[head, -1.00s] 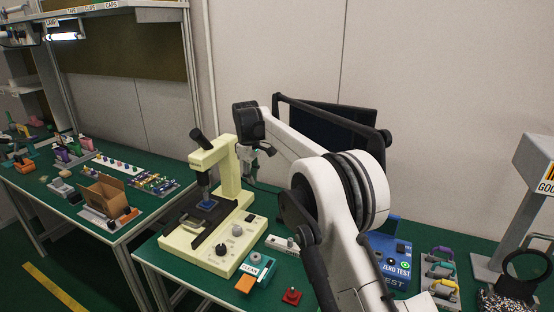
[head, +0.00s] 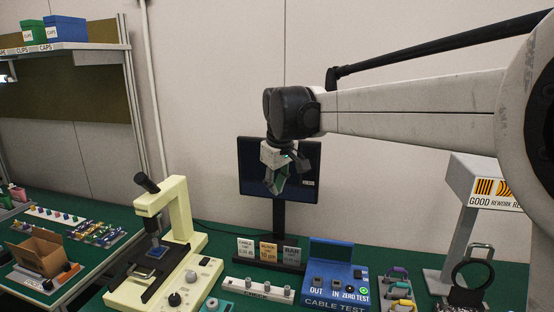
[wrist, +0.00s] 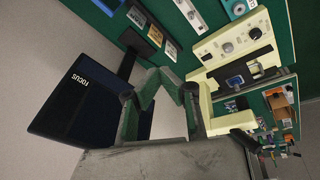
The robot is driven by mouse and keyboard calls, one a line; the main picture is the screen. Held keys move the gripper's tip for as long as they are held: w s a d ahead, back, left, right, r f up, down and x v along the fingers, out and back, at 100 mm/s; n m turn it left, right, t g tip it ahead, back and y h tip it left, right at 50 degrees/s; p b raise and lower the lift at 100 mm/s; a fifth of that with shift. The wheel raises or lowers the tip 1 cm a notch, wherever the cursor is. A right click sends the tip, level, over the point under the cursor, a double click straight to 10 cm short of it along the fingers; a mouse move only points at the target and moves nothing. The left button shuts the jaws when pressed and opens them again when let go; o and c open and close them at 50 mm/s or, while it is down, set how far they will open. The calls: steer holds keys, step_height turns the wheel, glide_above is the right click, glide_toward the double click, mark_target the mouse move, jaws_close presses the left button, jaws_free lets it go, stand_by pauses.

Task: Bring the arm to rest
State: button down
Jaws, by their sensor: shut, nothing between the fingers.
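My gripper (head: 278,182) hangs from the end of my raised arm, pointing down in front of the dark monitor (head: 254,182) in the head view. It is shut and empty, clear of the bench and touching nothing that I can see.
The microscope (head: 182,212) stands on the green bench, left of my gripper. Below are label cards (head: 268,250), a white strip with knobs (head: 262,289) and a blue cable test box (head: 328,280). A grey GOOD/REWORK stand (head: 457,225) is right. Open air surrounds my gripper.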

steer(key=s+d+m+t, duration=0.2)
steer(key=s+d+m, duration=0.2)
steer(key=s+d, duration=1)
steer(key=s+d+f+m, duration=0.1)
steer(key=s+d+f, duration=0.1)
steer(key=s, duration=0.4)
steer(key=s+d+f+m+t, duration=0.1)
steer(key=s+d+f+m, duration=0.1)
steer(key=s+f, duration=0.2)
steer(key=s+d+f+m, duration=0.1)
steer(key=s+d+f, duration=0.1)
steer(key=s, duration=0.7)
steer(key=shift+s+f+m+t+h, duration=0.15)
steer(key=shift+f+m+t+h, duration=0.2)
steer(key=shift+f, duration=0.55)
steer(key=shift+d, duration=0.1)
